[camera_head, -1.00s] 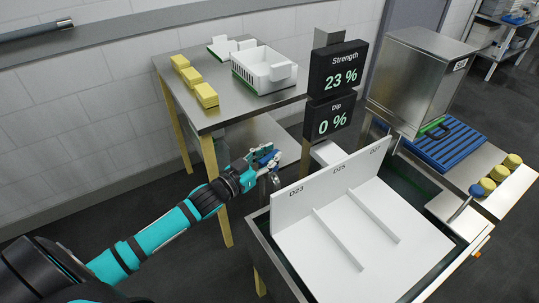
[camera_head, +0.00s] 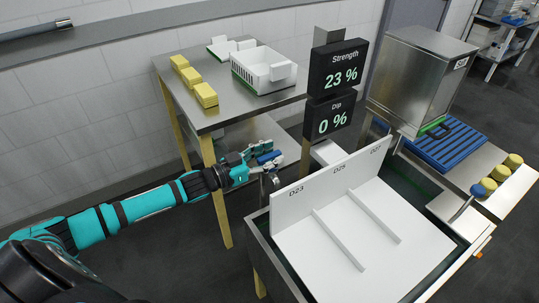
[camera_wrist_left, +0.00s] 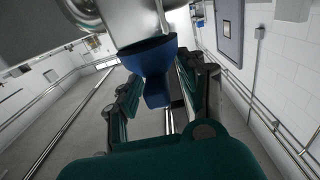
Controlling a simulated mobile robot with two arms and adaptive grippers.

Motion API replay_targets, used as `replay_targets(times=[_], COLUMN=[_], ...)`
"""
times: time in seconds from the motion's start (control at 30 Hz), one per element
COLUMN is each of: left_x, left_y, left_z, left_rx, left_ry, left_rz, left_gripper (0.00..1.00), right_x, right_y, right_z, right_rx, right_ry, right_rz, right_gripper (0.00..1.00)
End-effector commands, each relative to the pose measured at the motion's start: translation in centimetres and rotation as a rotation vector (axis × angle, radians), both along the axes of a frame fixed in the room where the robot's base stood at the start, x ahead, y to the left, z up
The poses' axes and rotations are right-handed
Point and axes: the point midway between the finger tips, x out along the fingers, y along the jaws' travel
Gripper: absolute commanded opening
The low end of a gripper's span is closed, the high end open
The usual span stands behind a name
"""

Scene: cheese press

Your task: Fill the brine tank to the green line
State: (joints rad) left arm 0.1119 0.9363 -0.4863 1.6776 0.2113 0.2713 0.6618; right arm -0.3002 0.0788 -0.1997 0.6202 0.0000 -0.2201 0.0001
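The brine tank (camera_head: 257,231) is a steel basin at the lower right of the head view, mostly hidden under a white divided tray (camera_head: 340,255) labelled D23, D25 and D27. A metal tap (camera_head: 270,182) with a blue handle (camera_head: 268,157) stands at the tank's left corner. My left gripper (camera_head: 262,153) is at the handle. In the left wrist view the blue handle (camera_wrist_left: 153,70) sits between my left gripper's (camera_wrist_left: 160,100) parted fingers, with gaps visible. My right gripper is not in view.
Displays read Strength 23 % (camera_head: 338,69) and Dip 0 % (camera_head: 329,118). A steel table (camera_head: 225,115) behind my left gripper holds yellow blocks (camera_head: 206,95) and a white basket (camera_head: 263,70). A steel box (camera_head: 420,75) and blue rack (camera_head: 447,148) stand right.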

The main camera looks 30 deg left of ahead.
Motion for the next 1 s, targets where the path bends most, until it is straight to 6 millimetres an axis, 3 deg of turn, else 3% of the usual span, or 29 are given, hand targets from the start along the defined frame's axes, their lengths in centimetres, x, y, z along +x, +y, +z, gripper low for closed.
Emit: replay_targets(times=[0.37, 0.8, 1.0], left_x=[-1.2, -7.8, -9.6], left_y=[0.7, 4.7, 5.8], left_z=[-0.2, -0.2, -0.2], left_rx=[0.002, 0.002, 0.001], left_ry=[0.003, 0.006, 0.004], left_rz=[0.001, 0.000, 0.000], left_gripper=[0.40, 0.40, 0.40], right_x=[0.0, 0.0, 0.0], right_y=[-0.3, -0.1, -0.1], right_z=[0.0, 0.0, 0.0], right_rx=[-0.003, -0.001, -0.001], right_ry=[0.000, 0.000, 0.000], right_rz=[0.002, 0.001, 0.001], right_gripper=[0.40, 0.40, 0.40])
